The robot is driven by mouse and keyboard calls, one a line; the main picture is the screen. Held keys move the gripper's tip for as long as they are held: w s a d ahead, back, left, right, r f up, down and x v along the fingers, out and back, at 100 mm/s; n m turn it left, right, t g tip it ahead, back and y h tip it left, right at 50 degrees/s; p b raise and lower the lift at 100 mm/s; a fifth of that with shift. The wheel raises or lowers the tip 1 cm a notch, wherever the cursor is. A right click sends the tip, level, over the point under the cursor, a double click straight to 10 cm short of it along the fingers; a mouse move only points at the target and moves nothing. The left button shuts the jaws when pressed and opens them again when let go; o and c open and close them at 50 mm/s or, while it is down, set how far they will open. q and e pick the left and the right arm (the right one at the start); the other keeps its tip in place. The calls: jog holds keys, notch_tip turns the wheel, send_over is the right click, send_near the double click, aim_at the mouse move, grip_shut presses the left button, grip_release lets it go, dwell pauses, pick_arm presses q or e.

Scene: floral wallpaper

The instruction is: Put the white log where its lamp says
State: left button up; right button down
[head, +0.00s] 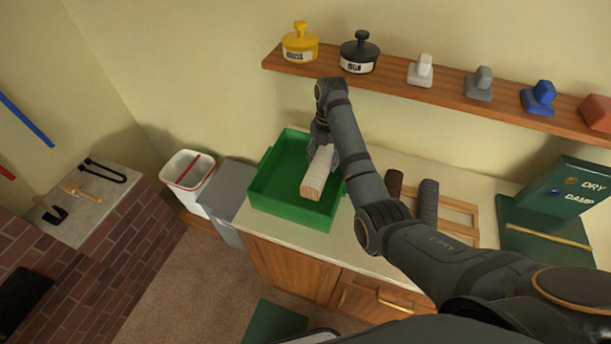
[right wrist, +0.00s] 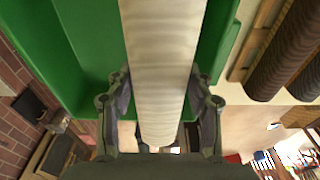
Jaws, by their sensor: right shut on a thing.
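The white log (head: 319,172), pale and birch-like with a cut wooden end, lies within the outline of the green tray (head: 265,196). My right gripper (head: 322,143) is shut on it near its far end. In the right wrist view the white log (right wrist: 163,70) runs between the fingers of the gripper (right wrist: 160,95), with the green tray (right wrist: 85,55) beyond. I cannot tell whether the log touches the tray floor. A green lamp box (head: 568,190) at right reads DRY and DAMP, with an amber lamp by DRY and a blue one by DAMP; which is lit is unclear. My left gripper is not in view.
A shelf (head: 390,84) with tins and small coloured blocks runs above. A white bin (head: 187,173) and grey bin (head: 229,190) stand left of the tray.

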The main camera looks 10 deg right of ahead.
jog(key=f, duration=0.3)
jog(key=f+p, duration=0.1)
jog(key=shift+s+f, duration=0.3)
jog(key=shift+f, duration=0.05)
jog(key=shift+w+f, duration=0.25)
jog(key=shift+f, duration=0.75)
notch_tip(320, 180, down, 2)
jog(key=shift+s+f, duration=0.1)
jog(key=shift+s, duration=0.05)
jog(key=shift+f, duration=0.4)
jog(key=c, duration=0.5)
grip_release()
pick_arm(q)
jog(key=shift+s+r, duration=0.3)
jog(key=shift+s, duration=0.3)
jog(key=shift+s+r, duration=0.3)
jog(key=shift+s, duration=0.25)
